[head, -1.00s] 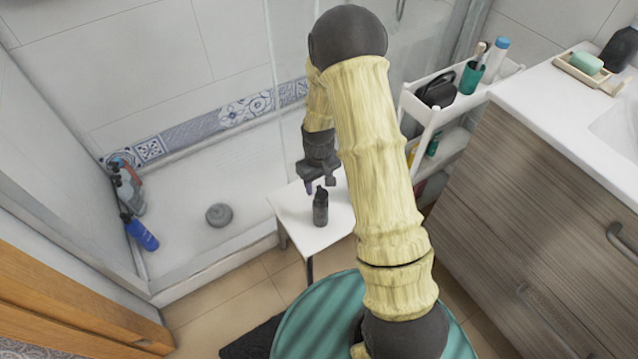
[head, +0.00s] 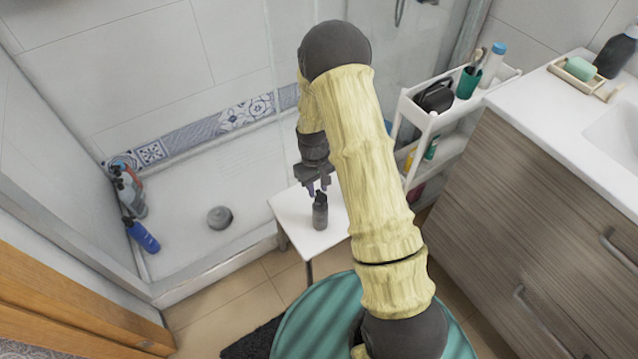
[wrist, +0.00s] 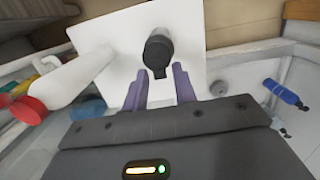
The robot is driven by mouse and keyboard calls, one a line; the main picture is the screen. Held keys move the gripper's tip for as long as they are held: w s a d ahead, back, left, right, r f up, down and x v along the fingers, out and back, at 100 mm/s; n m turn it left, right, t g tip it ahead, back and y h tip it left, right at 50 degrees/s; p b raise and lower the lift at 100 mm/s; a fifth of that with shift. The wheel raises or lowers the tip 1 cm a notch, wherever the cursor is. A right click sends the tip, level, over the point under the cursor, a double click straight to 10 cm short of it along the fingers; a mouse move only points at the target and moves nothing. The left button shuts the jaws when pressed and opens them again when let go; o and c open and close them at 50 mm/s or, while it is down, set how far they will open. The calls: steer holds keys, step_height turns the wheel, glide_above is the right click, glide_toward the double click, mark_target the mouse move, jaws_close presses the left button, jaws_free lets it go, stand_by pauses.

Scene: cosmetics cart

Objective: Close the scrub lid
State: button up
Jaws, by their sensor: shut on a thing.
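The dark scrub bottle (head: 320,216) stands upright on the small white table. Its dark lid (head: 319,197) is tipped up at the top, on the side of my gripper. In the wrist view the bottle (wrist: 158,48) is seen from above, with a narrow lid tab (wrist: 160,72) reaching toward my fingers. My gripper (head: 317,186) is just above and beside the bottle top. Its purple fingers (wrist: 160,88) lie either side of the lid tab, shut on the lid. The exact contact is too small to see.
The white table (head: 290,215) is otherwise clear. A shower tray (head: 190,225) with a round grey drain (head: 219,217) lies to the left, with several bottles at its edge. A white shelf cart (head: 437,118) and a wooden vanity (head: 540,200) stand to the right.

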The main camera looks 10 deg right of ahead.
steer(key=shift+w+a+f+g+h+p, duration=0.1)
steer(key=shift+w+f+g+h+p, duration=0.2)
steer(key=shift+g+p, duration=0.45)
steer(key=shift+w+a+f+g+h+p, duration=0.1)
steer(key=shift+w+f+g+h+p, duration=0.2)
steer(key=shift+g, duration=0.65)
steer(key=shift+f, duration=0.1)
steer(key=o, duration=0.9)
